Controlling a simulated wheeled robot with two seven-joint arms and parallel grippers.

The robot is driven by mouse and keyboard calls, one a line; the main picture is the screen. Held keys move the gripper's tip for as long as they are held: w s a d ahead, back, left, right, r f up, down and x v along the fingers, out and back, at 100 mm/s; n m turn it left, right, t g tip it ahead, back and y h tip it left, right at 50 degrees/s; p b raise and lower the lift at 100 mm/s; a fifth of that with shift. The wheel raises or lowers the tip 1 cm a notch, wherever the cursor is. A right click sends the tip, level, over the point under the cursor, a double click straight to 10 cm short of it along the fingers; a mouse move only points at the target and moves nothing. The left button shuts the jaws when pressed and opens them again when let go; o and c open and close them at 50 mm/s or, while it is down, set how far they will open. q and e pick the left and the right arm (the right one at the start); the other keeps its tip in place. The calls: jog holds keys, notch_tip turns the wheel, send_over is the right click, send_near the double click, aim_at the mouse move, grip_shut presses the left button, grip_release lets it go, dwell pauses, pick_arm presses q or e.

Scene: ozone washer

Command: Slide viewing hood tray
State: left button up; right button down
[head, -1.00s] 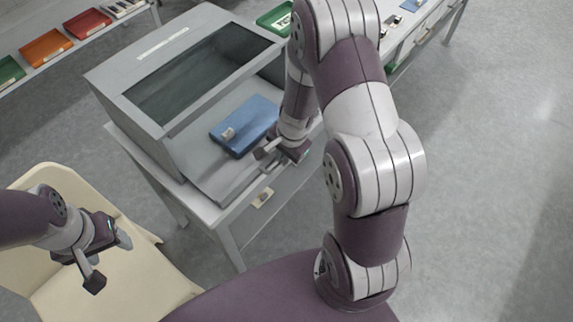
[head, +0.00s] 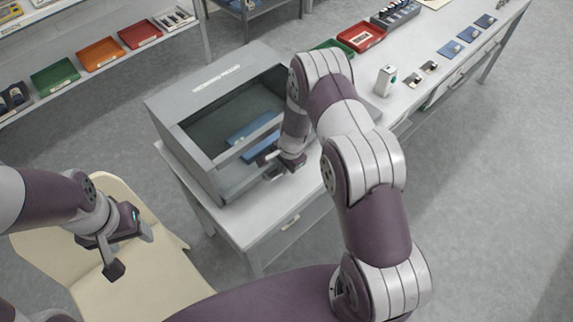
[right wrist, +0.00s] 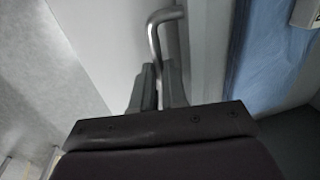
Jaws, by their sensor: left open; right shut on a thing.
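The grey viewing hood (head: 190,108) stands on a white bench, with a dark glass panel on top. Its tray lies mostly inside the hood, its front close to the hood's open front. A blue case (head: 252,128) lies on the tray, partly under the glass, and it also shows in the right wrist view (right wrist: 262,55). My right gripper (head: 272,168) is at the tray's front, shut on the bent metal tray handle (right wrist: 155,35). My arm hides part of the hood's right side. My left gripper (head: 130,252) is open and empty above the cream chair, away from the hood.
The cream chair (head: 160,285) stands in front of the bench at left. A shelf at upper left holds green (head: 55,76), orange (head: 100,54) and red trays. The bench (head: 440,62) runs to upper right with a small white box (head: 385,80) and other items. Floor at right is clear.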

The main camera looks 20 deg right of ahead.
jog(key=shift+w+r, duration=0.1)
jog(key=shift+w, duration=0.15)
jog(key=c, duration=1.3)
grip_release()
jog(key=shift+o, duration=0.7)
notch_tip(320, 180, up, 12)
jog(key=s, duration=0.2)
jog(key=shift+d+r, duration=0.15)
jog(key=shift+d, duration=0.3)
jog(key=shift+s, duration=0.15)
